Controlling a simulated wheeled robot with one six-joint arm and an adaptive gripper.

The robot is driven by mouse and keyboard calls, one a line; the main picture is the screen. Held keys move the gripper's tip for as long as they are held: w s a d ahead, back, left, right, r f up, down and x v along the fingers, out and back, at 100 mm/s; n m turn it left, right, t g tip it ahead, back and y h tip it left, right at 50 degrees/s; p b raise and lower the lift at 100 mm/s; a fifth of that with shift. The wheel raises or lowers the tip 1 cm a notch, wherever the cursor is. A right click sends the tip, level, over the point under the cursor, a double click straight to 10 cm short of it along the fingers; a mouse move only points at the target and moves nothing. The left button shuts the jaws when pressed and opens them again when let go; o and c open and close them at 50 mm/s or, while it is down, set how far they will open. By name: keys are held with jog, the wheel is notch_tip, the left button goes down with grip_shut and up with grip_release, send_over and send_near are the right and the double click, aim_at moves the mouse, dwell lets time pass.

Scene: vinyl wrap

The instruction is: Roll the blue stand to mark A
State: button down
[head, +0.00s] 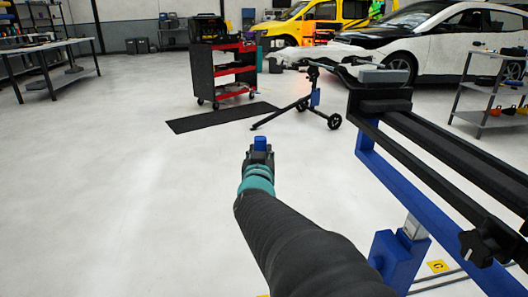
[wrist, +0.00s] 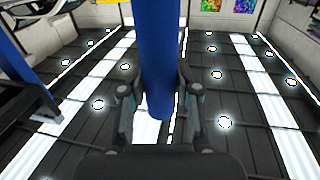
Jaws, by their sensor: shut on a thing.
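A large blue stand (head: 378,172) with long black rails on top stands at the right in the head view, cut off by the picture's edge. My gripper (head: 259,150) is left of it, at the end of my arm. It is shut on a blue bar (head: 260,143), whose short end shows past the fingers. In the wrist view the blue bar (wrist: 158,50) runs between both fingers of my gripper (wrist: 155,92). Whether the bar joins the stand is hidden. A yellow floor mark with a C (head: 438,266) lies by the stand's foot. I cannot make out mark A.
A black wheeled stand (head: 312,100) and a dark mat (head: 220,117) lie ahead. A red tool cart (head: 226,75) is behind the mat. A grey shelf cart (head: 492,95) and a white car (head: 440,45) are at the right.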

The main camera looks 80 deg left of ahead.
jog(key=shift+s+f, duration=0.25)
jog(key=shift+s, duration=0.05)
jog(key=c, duration=1.1)
grip_release()
jog(key=shift+s, duration=0.1)
jog(key=o, duration=0.3)
jog(key=shift+s+a+f, duration=0.1)
jog(key=shift+s, duration=0.05)
jog(key=shift+w+r, duration=0.2)
jog(key=shift+w, duration=0.1)
jog(key=shift+d, duration=0.35)
jog(key=v, duration=1.1)
jog(key=shift+d, duration=0.15)
jog(key=shift+s, duration=0.1)
